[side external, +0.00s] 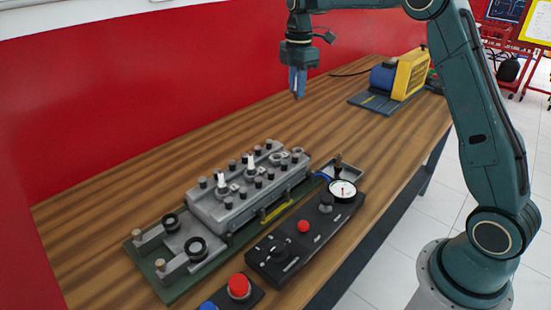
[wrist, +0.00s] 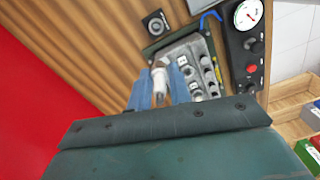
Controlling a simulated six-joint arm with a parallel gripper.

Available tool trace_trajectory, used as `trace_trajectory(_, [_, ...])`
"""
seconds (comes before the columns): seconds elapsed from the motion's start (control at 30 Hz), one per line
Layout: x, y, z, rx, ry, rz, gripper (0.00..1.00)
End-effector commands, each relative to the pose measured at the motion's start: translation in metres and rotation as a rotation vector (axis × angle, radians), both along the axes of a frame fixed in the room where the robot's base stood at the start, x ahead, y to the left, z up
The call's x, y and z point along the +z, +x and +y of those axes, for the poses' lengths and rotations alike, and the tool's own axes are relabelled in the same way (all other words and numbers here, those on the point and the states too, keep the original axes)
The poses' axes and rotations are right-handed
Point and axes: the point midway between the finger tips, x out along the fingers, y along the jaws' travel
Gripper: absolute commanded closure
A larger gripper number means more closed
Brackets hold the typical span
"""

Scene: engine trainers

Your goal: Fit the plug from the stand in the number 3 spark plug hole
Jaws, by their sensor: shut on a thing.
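My gripper (side external: 298,88) is high above the table, beyond the far end of the engine trainer. In the wrist view its blue fingers (wrist: 161,90) are shut on a white spark plug (wrist: 160,79), whose tip is partly hidden. The grey cylinder head (side external: 232,205) lies below and apart from the held plug; it also shows in the wrist view (wrist: 187,50). Two white-topped plugs (side external: 221,181) (side external: 250,164) stand upright in the head among several dark studs. Hole numbers cannot be read. I cannot identify the stand with certainty.
A black panel (side external: 303,240) with a gauge (side external: 342,189) and red button lies beside the head. A dark square block with a round centre (wrist: 156,23) sits nearby. A blue and yellow machine (side external: 400,75) stands at the back. The wood table (side external: 130,195) is clear along the red wall.

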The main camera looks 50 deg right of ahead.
Motion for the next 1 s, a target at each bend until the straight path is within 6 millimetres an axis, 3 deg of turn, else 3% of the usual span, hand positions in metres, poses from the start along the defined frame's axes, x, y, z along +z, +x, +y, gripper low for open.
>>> trace_trajectory(0.3, [-0.036, -0.010, 0.064, 0.007, 0.001, 0.003, 1.00])
trace_trajectory(0.5, [-0.055, -0.020, 0.096, 0.004, 0.000, 0.001, 1.00])
trace_trajectory(0.67, [-0.061, -0.024, 0.107, 0.002, 0.000, -0.001, 1.00])
trace_trajectory(1.0, [-0.064, -0.025, 0.107, 0.000, 0.000, 0.000, 1.00])
